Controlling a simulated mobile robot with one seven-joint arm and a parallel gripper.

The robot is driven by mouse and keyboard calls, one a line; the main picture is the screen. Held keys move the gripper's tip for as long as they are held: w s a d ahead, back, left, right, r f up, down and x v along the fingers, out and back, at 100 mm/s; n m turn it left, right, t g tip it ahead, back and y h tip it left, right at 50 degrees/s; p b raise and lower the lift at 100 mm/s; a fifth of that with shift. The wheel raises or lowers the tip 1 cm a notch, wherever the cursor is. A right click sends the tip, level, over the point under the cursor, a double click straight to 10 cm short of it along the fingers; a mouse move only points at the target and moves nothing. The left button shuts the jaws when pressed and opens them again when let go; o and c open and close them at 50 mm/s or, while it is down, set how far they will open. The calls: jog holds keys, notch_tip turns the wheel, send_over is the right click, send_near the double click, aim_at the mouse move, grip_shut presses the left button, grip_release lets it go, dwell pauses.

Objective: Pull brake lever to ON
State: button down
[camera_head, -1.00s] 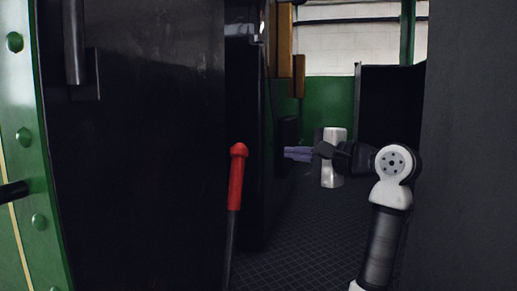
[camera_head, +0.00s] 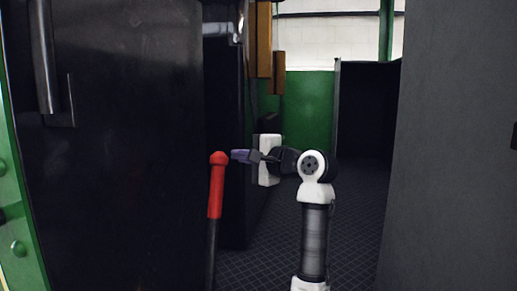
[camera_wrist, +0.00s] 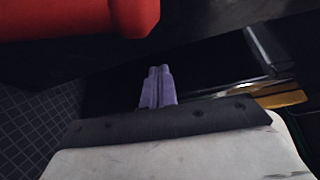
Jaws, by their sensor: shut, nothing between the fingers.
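The brake lever is a dark rod with a red handle (camera_head: 216,190) and a rounded red top. It stands nearly upright, left of centre in the head view. My gripper (camera_head: 236,155) has purple fingers pointing left, level with the lever's top and just right of it, with a small gap in the picture. In the wrist view the fingers (camera_wrist: 158,82) lie together, shut and empty. The red handle (camera_wrist: 80,16) crosses the top left of the wrist view, apart from the fingers. The lever's foot is out of view.
A large black panel (camera_head: 125,150) with a vertical metal handle (camera_head: 44,60) fills the left. A grey wall (camera_head: 445,150) bounds the right. Dark patterned floor (camera_head: 345,220) lies open between them. A black cabinet (camera_head: 365,110) and a green wall (camera_head: 310,105) stand behind.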

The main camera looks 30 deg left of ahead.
jog(key=s, duration=0.2)
jog(key=s+p, duration=0.1)
jog(key=s, duration=0.1)
jog(key=shift+d+r, duration=0.2)
jog(key=shift+d, duration=0.1)
jog(key=shift+s, duration=0.1)
